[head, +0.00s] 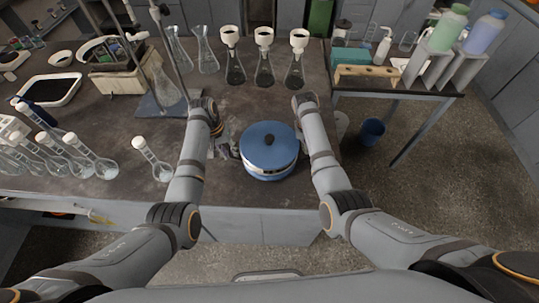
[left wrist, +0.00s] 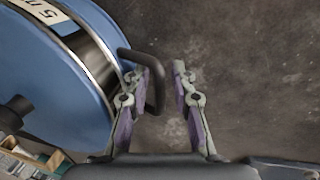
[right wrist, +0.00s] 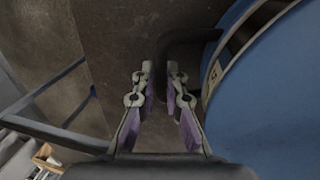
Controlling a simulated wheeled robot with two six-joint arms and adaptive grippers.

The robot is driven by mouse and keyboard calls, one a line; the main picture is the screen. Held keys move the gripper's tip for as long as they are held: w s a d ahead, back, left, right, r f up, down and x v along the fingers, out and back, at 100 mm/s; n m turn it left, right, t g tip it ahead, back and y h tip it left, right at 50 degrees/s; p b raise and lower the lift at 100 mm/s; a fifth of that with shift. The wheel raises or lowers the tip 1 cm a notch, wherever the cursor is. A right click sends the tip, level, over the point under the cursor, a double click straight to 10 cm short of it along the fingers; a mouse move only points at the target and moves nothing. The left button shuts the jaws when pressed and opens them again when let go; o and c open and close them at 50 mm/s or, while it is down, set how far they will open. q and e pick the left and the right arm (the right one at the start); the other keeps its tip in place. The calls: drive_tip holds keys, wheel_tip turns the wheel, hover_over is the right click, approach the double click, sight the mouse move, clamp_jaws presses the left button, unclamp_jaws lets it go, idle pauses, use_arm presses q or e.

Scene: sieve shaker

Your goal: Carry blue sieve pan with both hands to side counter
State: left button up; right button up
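The blue sieve pan (head: 269,150), round with a lid, a dark knob and a metal band, sits upright near the front edge of the dark bench. My left gripper (head: 226,150) is at its left side. In the left wrist view the left gripper (left wrist: 160,80) is open, with the pan's dark handle (left wrist: 156,85) between its fingers, nearer one finger. In the head view the right fingers are hidden by my arm. The side counter (head: 425,88) stands at the right.
Three flasks with white funnels (head: 264,60) stand behind the pan. Several flasks (head: 60,155) and a stand base (head: 165,103) are to the left. The side counter holds bottles (head: 447,28), a wooden rack (head: 367,75) and a teal box (head: 350,57). A blue bucket (head: 373,131) is on the floor.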

use_arm(q)
clamp_jaws()
use_arm(e)
clamp_jaws()
use_arm(q)
drive_tip(key=shift+w+r, duration=0.1)
use_arm(e)
drive_tip(key=shift+w, duration=0.1)
